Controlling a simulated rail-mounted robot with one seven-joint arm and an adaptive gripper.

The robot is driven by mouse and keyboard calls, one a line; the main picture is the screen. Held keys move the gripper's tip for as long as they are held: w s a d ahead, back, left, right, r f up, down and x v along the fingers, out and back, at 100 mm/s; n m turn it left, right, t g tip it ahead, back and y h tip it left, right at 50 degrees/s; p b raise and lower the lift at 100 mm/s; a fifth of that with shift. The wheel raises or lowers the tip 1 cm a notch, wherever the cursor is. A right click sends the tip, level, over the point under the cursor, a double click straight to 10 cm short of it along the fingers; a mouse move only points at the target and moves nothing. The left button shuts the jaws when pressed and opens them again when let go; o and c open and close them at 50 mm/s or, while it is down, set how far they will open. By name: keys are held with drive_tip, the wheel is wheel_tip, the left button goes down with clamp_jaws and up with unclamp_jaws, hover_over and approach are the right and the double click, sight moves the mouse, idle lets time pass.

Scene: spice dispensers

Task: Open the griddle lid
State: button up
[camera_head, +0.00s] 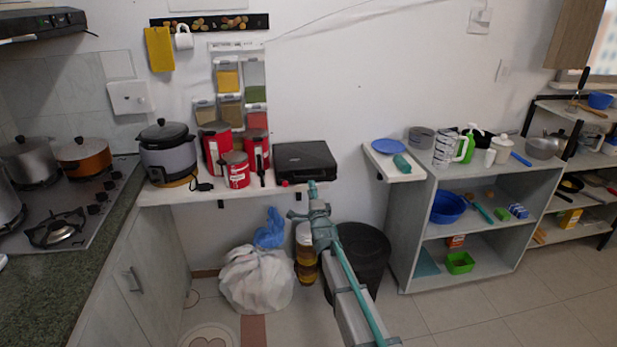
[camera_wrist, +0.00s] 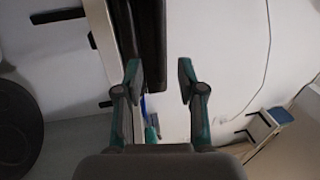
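The griddle (camera_head: 305,160) is a flat black box with its lid down, on the right end of a white wall shelf (camera_head: 235,194). In the wrist view, its dark edge (camera_wrist: 153,40) stands upright in the turned picture, near the left finger. My gripper (camera_head: 312,188) is at the front right edge of the griddle. In the wrist view, my gripper (camera_wrist: 160,80) has its two fingers spread apart with nothing clamped between them. The griddle edge reaches between the fingers, closer to the left one. I cannot tell whether a finger touches the lid.
Red canisters (camera_head: 236,170) and a rice cooker (camera_head: 168,152) stand left of the griddle. A small shelf with a blue plate (camera_head: 388,146) is to the right. A black bin (camera_head: 362,255) and a white bag (camera_head: 256,278) are below. The wall right of the griddle is clear.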

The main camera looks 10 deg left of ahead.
sight(308, 177)
drive_tip(key=p+x, duration=0.1)
drive_tip(key=x, duration=0.6)
drive_tip(key=shift+w+a+p, duration=0.1)
drive_tip(key=shift+w+p, duration=0.15)
drive_tip(key=shift+p, duration=0.15)
clamp_jaws()
